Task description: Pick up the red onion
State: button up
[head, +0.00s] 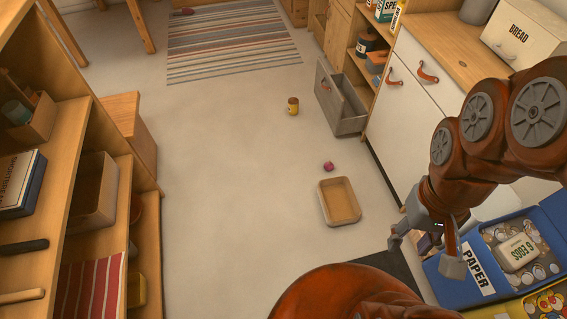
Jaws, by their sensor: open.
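A small round purple-red thing, which looks like the red onion (328,166), lies on the floor just behind a shallow tan tray (339,201). It is apart from the tray. My gripper (424,254) is at the lower right, pointing down with its fingers spread, to the right of and nearer than the onion. It is well away from the onion. A small dark object shows between or behind the fingers; I cannot tell which. Another small reddish thing (183,12) lies at the far end of the striped rug, too small to identify.
White cabinets (408,95) line the right. A blue paper bin (466,267) sits beside my gripper. Wooden shelves (82,65) fill the left. The middle floor is clear.

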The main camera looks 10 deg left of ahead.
aim_at(328, 165)
jog(key=u, duration=0.35)
jog(key=i, duration=1)
